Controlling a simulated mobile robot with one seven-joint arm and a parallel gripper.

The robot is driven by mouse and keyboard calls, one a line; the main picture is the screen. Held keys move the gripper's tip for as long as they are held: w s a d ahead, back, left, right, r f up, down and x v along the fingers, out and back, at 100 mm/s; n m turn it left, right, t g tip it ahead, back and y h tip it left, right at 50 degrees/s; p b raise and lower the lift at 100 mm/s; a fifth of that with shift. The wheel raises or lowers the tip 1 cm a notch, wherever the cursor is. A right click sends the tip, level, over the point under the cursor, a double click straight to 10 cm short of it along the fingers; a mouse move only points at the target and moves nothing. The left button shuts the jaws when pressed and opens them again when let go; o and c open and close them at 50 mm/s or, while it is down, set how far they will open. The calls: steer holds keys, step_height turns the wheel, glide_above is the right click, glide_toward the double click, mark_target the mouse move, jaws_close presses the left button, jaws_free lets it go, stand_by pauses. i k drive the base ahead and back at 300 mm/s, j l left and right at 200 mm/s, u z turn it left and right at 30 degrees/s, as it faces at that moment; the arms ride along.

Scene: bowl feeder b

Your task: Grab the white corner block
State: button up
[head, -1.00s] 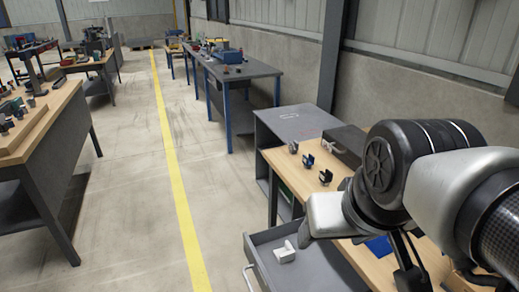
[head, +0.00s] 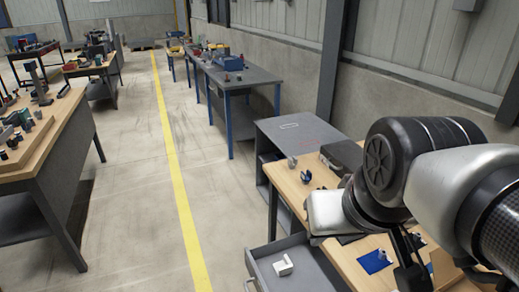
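The white corner block (head: 284,265) is a small L-shaped piece lying in the open grey drawer (head: 264,271), at the bottom of the head view. Nothing is seen touching it. The pale end link of my arm (head: 325,212) hangs above and to the right of the block, over the bench edge.
The drawer belongs to a wood-topped bench (head: 283,181) with small dark and grey parts on it. A blue mat (head: 376,261) lies on the bench, partly behind my arm. A grey cabinet (head: 300,135) stands behind. The floor to the left is clear.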

mark_target(284, 267)
steer(key=k+j+u, duration=0.1)
steer(key=k+u, duration=0.15)
steer(key=k, duration=0.4)
steer(key=i+j+u, duration=0.2)
steer(key=u, duration=0.25)
steer(key=i+j+u, duration=0.1)
steer(key=i+u, duration=0.15)
steer(key=u, duration=0.15)
steer(key=i+j, duration=0.1)
steer(key=i, duration=0.4)
steer(key=i+j, duration=0.1)
steer(key=i, duration=0.4)
steer(key=i+j+z, duration=0.1)
steer(key=i, duration=0.4)
steer(key=i+z, duration=0.2)
steer(key=i, duration=0.25)
steer(key=i+j+z, duration=0.2)
steer(key=i, duration=0.25)
steer(key=i+j+z, duration=0.15)
steer(key=i, duration=0.35)
steer(key=l+z, duration=0.15)
steer(key=z, duration=3.45)
steer(key=i+l+z, duration=0.1)
steer(key=z, duration=0.35)
steer(key=i+z, duration=0.4)
steer(key=k+l, duration=0.05)
steer(key=k, duration=0.05)
